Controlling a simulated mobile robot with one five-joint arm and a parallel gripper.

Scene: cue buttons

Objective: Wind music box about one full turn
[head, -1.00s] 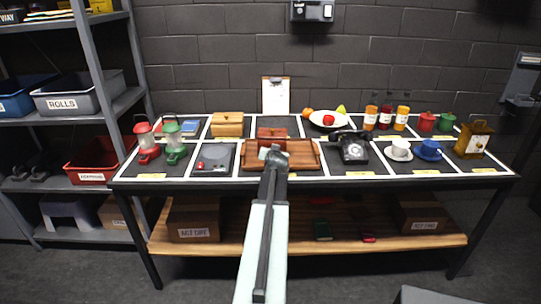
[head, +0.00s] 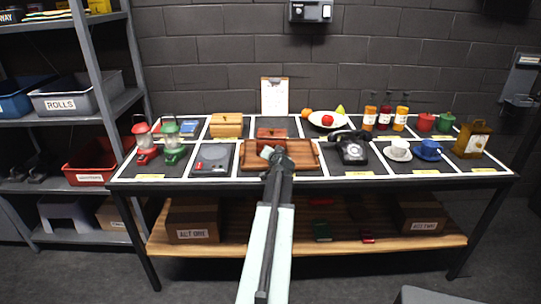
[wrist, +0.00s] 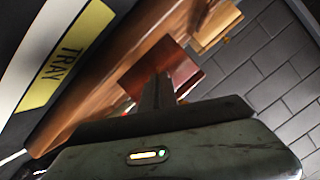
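A small reddish-brown box (head: 272,134), which looks like the music box, is at the back of the wooden tray (head: 250,160) in the middle of the table. It also shows in the wrist view (wrist: 182,72), just beyond my gripper. My gripper (head: 273,153) reaches over the tray in front of the box. In the wrist view a dark finger (wrist: 157,92) overlaps the box's near side; I cannot tell whether it touches. A small red bit shows left of the finger. The finger gap and any winding key are hidden or too small to tell.
A lighter wooden box (head: 227,125) stands behind left, also seen in the wrist view (wrist: 214,26). A grey turntable (head: 213,157) is left of the tray, and a black telephone (head: 351,147) right. A bowl (head: 327,120) and clipboard (head: 274,97) are behind.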

